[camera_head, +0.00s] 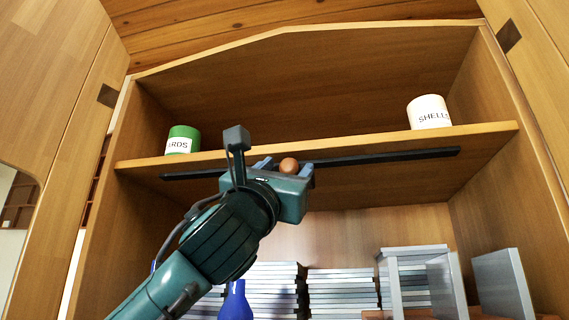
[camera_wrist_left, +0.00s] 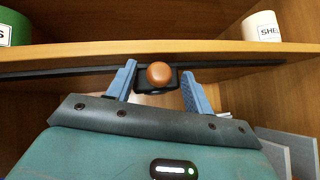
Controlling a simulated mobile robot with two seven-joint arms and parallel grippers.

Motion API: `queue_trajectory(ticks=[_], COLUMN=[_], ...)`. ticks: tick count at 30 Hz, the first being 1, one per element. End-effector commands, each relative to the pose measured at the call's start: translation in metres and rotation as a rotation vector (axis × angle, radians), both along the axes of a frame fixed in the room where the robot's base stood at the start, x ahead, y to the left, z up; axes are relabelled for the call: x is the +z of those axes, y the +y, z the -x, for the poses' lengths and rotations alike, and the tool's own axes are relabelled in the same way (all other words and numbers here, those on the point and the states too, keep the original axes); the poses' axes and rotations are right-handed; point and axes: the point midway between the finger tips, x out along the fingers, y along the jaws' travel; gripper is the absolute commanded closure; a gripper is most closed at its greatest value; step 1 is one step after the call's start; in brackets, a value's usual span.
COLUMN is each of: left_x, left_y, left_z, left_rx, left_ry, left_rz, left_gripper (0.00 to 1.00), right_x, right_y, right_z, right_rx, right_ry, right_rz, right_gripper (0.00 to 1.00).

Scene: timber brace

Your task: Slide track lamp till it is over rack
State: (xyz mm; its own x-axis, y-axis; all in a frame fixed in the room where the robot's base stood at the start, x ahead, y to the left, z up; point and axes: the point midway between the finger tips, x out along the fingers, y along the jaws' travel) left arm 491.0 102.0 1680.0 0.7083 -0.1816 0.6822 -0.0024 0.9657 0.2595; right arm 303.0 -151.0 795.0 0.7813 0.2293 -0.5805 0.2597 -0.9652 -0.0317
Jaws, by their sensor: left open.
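The track lamp shows as a round brown knob (camera_head: 289,165) on a small dark carriage (camera_wrist_left: 158,86), on the black track (camera_head: 400,157) under the shelf's front edge. It sits near the middle of the track. My left gripper (camera_head: 286,168) is open at the lamp. In the left wrist view its blue fingers stand on either side of the knob (camera_wrist_left: 159,74), with visible gaps. Grey upright panels, which look like the rack (camera_head: 393,285), stand on the lower level, to the right of the lamp. My right gripper is not in view.
A green tin (camera_head: 183,140) stands on the shelf (camera_head: 335,143) at left, a white tin marked SHELLS (camera_head: 429,112) at right. Below are stacked grey books (camera_head: 340,287) and a blue bottle (camera_head: 236,303). The track right of the lamp looks clear.

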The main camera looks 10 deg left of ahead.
Motion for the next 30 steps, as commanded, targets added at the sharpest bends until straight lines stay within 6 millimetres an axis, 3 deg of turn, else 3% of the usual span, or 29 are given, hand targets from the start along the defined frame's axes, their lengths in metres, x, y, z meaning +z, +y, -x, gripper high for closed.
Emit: queue_trajectory(ticks=[7,26,30], left_x=[0.0001,0.0002,0.0001], left_y=[0.0000,0.0002,0.0002], left_z=[-0.0004,-0.0001,-0.0002], left_rx=[0.000,0.000,0.000], left_ry=[0.000,0.000,0.000], left_rz=[0.000,0.000,0.000], left_gripper=[0.48,1.00,1.00], right_x=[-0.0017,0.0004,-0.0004], right_y=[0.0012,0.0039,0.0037], right_z=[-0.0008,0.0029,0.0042], right_rx=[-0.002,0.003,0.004], right_ry=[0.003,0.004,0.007], right_rz=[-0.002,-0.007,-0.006], right_gripper=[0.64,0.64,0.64])
